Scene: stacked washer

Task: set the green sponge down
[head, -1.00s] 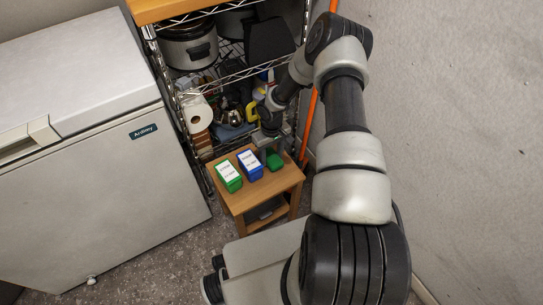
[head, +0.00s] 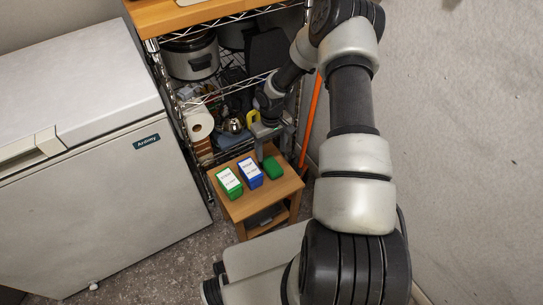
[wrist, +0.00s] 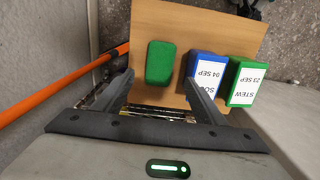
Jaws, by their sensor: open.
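The green sponge (head: 272,166) lies on the right part of the small wooden table (head: 238,210). In the wrist view the sponge (wrist: 160,62) is fully visible on the bare wood of the tabletop (wrist: 190,22), just ahead of my fingertips. My gripper (head: 270,143) is above the back of the table near the sponge; in the wrist view my gripper (wrist: 159,80) is open, its two fingers spread wide with nothing between them. The sponge appears free of both fingers.
A blue box (head: 249,172) stands left of the sponge, and a green box (head: 229,182) left of that. A wire shelf (head: 215,95) with a paper roll (head: 199,124) and pots is behind. An orange pole (head: 311,120) and wall are right; a white freezer (head: 100,200) is left.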

